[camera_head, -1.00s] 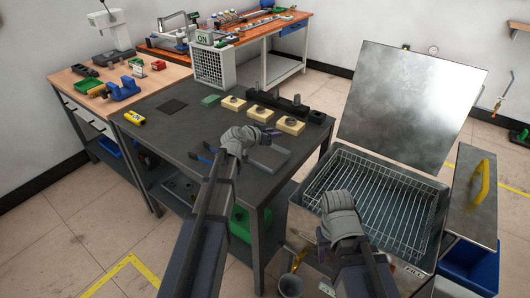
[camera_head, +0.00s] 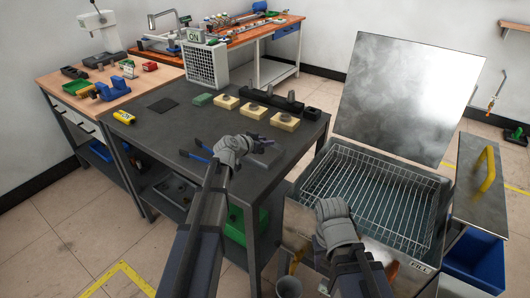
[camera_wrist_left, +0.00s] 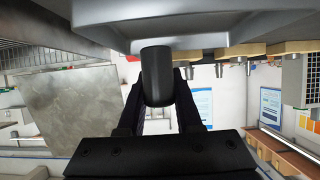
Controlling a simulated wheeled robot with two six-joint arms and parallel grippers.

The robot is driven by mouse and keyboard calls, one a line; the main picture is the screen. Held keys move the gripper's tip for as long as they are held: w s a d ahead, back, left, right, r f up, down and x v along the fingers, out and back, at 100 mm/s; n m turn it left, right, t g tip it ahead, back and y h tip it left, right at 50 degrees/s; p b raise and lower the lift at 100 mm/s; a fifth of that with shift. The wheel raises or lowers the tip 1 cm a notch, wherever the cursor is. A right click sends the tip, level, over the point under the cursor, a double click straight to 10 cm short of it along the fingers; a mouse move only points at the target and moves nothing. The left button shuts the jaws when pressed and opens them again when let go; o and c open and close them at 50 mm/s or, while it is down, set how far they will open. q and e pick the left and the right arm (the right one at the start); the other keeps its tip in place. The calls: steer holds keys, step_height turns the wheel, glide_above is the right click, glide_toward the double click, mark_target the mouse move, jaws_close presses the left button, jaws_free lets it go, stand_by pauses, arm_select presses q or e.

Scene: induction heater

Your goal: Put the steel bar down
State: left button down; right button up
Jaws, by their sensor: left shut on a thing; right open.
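The steel bar (camera_wrist_left: 157,75) is a dark grey cylinder between the fingers of my left gripper in the left wrist view. My left gripper (camera_head: 258,142) is shut on it, over the front part of the dark workbench (camera_head: 165,125), by a flat grey plate (camera_head: 267,156). In the head view I cannot make out the bar. In the wrist view its end is close to a grey surface (camera_wrist_left: 215,22); I cannot tell if they touch. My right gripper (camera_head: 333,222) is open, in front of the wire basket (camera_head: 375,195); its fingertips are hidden.
Three yellow blocks (camera_head: 285,121) with grey pieces stand along the bench's back right. Blue-handled tongs (camera_head: 195,156) lie left of my left gripper. The bench's left middle is clear.

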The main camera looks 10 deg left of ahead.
mark_target(265, 156)
arm_select(q)
step_height(265, 156, down, 4)
steer(key=b, duration=0.3)
steer(key=shift+r, duration=0.25)
steer(key=c, duration=0.6)
jaws_free()
